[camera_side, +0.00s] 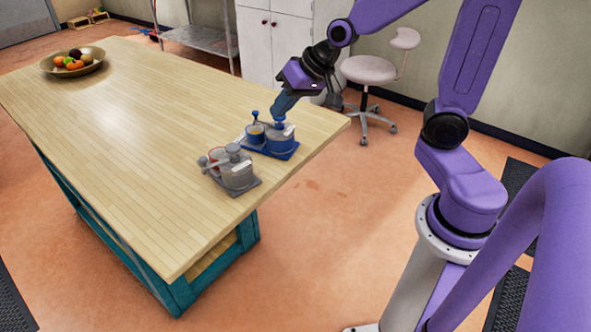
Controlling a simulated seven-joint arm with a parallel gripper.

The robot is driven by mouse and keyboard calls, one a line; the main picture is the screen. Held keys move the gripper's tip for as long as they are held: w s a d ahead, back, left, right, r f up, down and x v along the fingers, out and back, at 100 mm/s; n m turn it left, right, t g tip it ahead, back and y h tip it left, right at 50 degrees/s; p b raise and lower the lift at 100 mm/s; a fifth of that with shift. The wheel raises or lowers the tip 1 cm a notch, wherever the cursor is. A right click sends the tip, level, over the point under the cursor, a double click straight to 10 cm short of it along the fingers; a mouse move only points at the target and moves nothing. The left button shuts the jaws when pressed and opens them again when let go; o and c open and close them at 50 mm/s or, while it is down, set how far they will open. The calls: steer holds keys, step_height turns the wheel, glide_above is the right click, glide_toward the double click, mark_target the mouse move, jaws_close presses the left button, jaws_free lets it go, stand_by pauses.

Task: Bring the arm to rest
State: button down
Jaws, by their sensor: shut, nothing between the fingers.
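My gripper (278,118) hangs from the purple arm above the right end of the wooden table, fingers pointing down. It is shut and empty. Its fingertips are at or just above the top of a blue device (283,154) with a round body, a smaller cup and a flat base. I cannot tell whether they touch it. The tips partly hide the top of the device.
A similar grey device (237,178) with a red-rimmed cup stands nearer on the table (130,130). A bowl of fruit (72,68) sits at the far left. The tabletop between is clear. A stool (369,70) and white cabinet (258,45) stand behind.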

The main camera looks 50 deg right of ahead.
steer(key=s+a+f+n+g+h, duration=0.1)
steer(key=s+n+g, duration=0.2)
steer(key=s+n, duration=0.4)
steer(key=s+a+f+n+g+h, duration=0.1)
steer(key=s+n+g, duration=0.2)
steer(key=s+n, duration=0.5)
steer(key=s, duration=0.9)
steer(key=shift+a+f+h, duration=0.3)
steer(key=shift+f, duration=0.05)
